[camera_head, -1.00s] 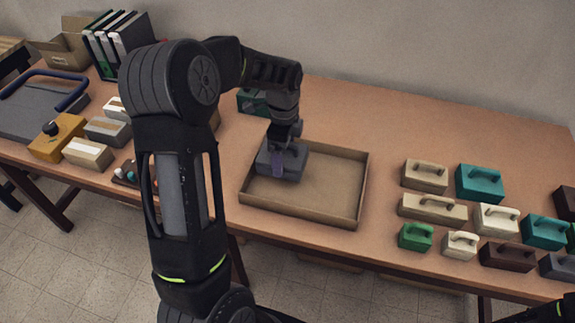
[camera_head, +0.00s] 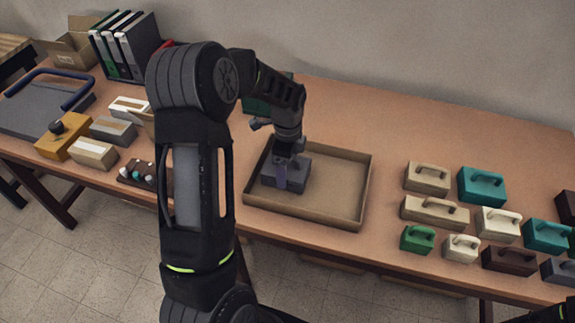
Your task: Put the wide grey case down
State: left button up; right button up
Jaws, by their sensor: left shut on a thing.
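The wide grey case (camera_head: 298,175) is in the left part of the shallow cardboard tray (camera_head: 366,184), inside its walls. My left gripper (camera_head: 283,163) is shut on the case from above, and the fingers cover part of it. The case sits low in the tray and looks roughly level. I cannot tell whether its underside touches the tray floor. The right side of the tray is empty. My right gripper is not in view; only a bit of dark arm shows at the bottom right corner.
Several handled cases, such as a teal one (camera_head: 482,187) and a cream one (camera_head: 428,178), stand right of the tray. Small boxes (camera_head: 93,153), binders (camera_head: 125,45) and a grey board (camera_head: 45,105) are at the left.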

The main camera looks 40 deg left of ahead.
pick_arm(q)
jog(key=shift+f, duration=0.2)
jog(key=o, duration=1.3)
jog(key=shift+o, duration=0.2)
jog(key=shift+r, duration=0.2)
notch_tip(320, 180, up, 12)
jog(key=shift+r+b, duration=0.1)
jog(key=shift+b, duration=0.8)
